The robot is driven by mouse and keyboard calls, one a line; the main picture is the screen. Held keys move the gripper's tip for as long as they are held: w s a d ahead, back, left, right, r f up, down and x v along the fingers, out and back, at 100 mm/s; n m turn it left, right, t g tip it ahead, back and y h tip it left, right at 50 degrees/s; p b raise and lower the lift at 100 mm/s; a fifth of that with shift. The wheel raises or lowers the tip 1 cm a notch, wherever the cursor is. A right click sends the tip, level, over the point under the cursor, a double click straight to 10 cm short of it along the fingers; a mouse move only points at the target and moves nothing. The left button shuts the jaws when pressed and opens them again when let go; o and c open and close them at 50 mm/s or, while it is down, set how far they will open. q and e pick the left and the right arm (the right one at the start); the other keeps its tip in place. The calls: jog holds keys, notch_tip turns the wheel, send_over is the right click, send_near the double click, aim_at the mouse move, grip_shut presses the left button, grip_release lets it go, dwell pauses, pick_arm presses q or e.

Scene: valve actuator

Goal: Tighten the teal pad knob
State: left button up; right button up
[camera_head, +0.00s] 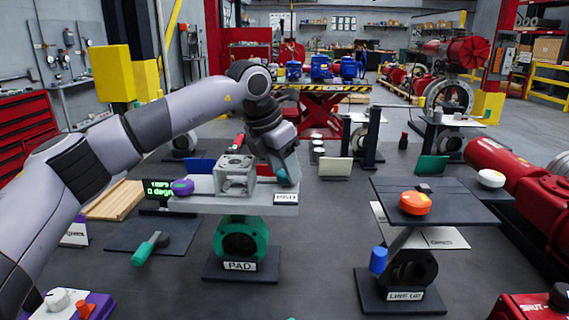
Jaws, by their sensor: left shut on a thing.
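The valve labelled PAD (240,265) has a teal body (238,228) and stands upright on a dark base near the middle of the table. A light grey plate with a metal bracket (234,176) sits on top of it. My left gripper (284,175) reaches down at the bracket's right side, above the plate's right end. It is shut on a small teal knob (291,170), mostly hidden by the fingers and wrist. Contact between knob and bracket is hard to make out. My right gripper is not in view.
A purple knob (182,187) sits at the plate's left end. A green-handled tool (150,248) lies on a dark mat at left. A dark plate with an orange knob (415,203) stands at right, with a blue knob (378,260) below. Red machinery (525,185) borders the right.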

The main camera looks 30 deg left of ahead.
pick_arm(q)
jog(key=m, duration=0.2)
jog(key=m+h, duration=0.1)
jog(key=m, duration=0.1)
jog(key=shift+w+a+g+h, duration=0.1)
jog(key=shift+a+g+h, duration=0.1)
jog(key=shift+g+h, duration=0.15)
jog(key=shift+w+a+m+g+h, duration=0.15)
jog(key=shift+m+g, duration=0.25)
jog(key=shift+m, duration=0.7)
jog(key=shift+d+m+g+h, duration=0.1)
jog(key=shift+m+g+h, duration=0.2)
jog(key=shift+m, duration=0.8)
jog(key=o, duration=1.1)
jog(key=shift+c, duration=0.2)
jog(key=v, duration=0.7)
jog(key=shift+r, duration=0.1)
